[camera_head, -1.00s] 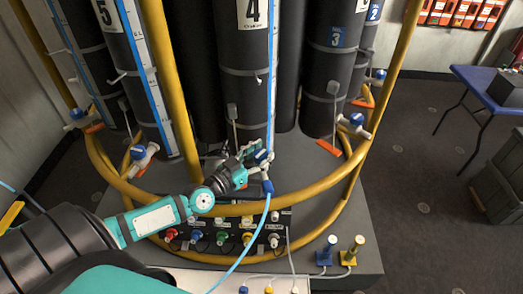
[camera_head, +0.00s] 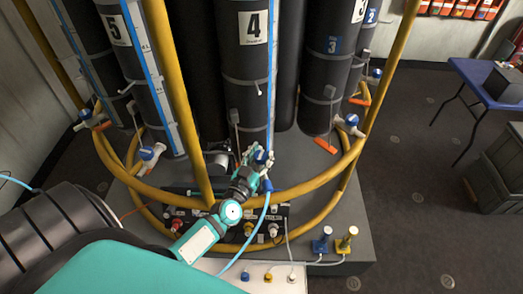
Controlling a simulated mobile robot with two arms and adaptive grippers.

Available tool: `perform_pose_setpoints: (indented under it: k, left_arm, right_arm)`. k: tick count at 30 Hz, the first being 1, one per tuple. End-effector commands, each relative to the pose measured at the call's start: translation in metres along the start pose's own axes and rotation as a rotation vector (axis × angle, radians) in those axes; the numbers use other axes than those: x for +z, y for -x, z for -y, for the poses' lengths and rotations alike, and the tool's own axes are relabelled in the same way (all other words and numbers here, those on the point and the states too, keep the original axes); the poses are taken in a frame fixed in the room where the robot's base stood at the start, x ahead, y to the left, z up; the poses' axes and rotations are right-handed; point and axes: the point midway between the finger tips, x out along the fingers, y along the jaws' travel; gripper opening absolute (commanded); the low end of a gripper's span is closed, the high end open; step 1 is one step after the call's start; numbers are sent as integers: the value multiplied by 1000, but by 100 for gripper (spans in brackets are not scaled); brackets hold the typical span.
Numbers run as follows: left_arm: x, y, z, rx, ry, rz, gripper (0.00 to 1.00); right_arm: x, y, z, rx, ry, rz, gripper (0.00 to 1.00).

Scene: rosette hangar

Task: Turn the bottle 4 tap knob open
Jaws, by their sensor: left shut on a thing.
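Bottle 4 (camera_head: 246,75) is a tall dark grey cylinder with a white "4" label, standing upright at the centre of the rosette. Its tap has a blue knob (camera_head: 262,157) low at the front right of the bottle, with a light blue hose (camera_head: 264,215) hanging from it. My left gripper (camera_head: 252,157) reaches up from the lower left and is shut at the tap, on the blue knob as far as I can see. Its fingers partly hide the knob, so the knob's exact angle is unclear. My right gripper is not in view.
A yellow ring rail (camera_head: 308,187) curves in front of the taps, and a yellow post (camera_head: 177,90) stands left of bottle 4. A panel of coloured connectors (camera_head: 272,230) lies below. Bottle 5 (camera_head: 122,75) and a blue table (camera_head: 487,85) flank the scene.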

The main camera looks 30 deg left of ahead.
Motion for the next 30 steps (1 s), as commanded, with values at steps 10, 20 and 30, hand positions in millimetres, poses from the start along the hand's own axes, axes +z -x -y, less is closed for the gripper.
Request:
perform_pose_setpoints:
  k: [10,20,30]
  left_arm:
    - [4,2,-2,-143,6,7,5]
    - [4,1,-2,-222,3,7,5]
    - [4,2,-1,-259,2,7,5]
  right_arm:
    - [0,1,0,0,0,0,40]
    - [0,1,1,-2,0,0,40]
    - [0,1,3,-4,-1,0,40]
